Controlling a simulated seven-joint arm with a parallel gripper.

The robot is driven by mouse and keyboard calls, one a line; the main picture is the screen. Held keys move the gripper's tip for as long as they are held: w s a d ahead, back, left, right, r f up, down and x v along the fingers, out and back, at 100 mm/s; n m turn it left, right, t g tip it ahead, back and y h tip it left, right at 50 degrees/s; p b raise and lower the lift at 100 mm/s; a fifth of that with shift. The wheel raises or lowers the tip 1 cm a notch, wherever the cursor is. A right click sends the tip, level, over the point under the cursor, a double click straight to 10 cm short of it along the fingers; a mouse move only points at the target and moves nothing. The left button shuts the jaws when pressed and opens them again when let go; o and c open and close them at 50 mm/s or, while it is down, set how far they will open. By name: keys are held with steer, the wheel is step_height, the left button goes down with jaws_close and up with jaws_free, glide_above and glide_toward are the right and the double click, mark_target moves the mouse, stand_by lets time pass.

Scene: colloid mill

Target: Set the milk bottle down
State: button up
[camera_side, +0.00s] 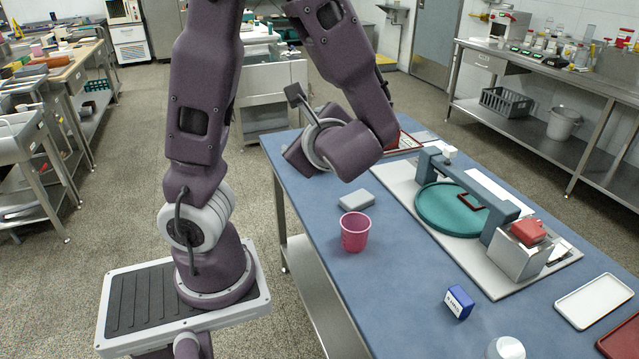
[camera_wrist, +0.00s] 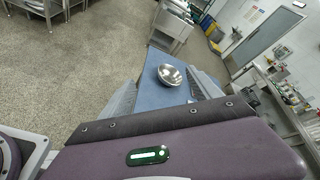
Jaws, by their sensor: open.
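My gripper (camera_wrist: 162,78) is open in the wrist view, with its two grey fingers apart and nothing held between them. Past the fingers a shiny metal bowl (camera_wrist: 171,75) stands on the blue table. In the side view my wrist hides the fingers and the bowl. No milk bottle shows clearly in either view. A white round-topped thing (camera_side: 506,348) is cut off by the bottom edge of the side view, and I cannot tell whether it is the bottle. My gripper is far from it, at the table's far left end.
The blue table (camera_side: 400,290) carries a pink cup (camera_side: 355,231), a grey block (camera_side: 357,199), a blue-and-white box (camera_side: 459,302) and a white tray (camera_side: 594,301). A bench machine with a teal disc (camera_side: 440,208) stands on a pale board.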

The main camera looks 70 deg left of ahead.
steer(key=s+d+f+n+g+h, duration=0.1)
steer(key=s+d+f+n+h, duration=0.3)
steer(key=s+d+n+h, duration=0.4)
steer(key=w+d+r+n+t+h, duration=0.2)
steer(key=d+r+t+h, duration=0.3)
steer(key=d, duration=0.4)
steer(key=shift+w+d+r+n+h, duration=0.25)
steer(key=shift+d+n+h, duration=0.15)
steer(key=shift+h, duration=0.1)
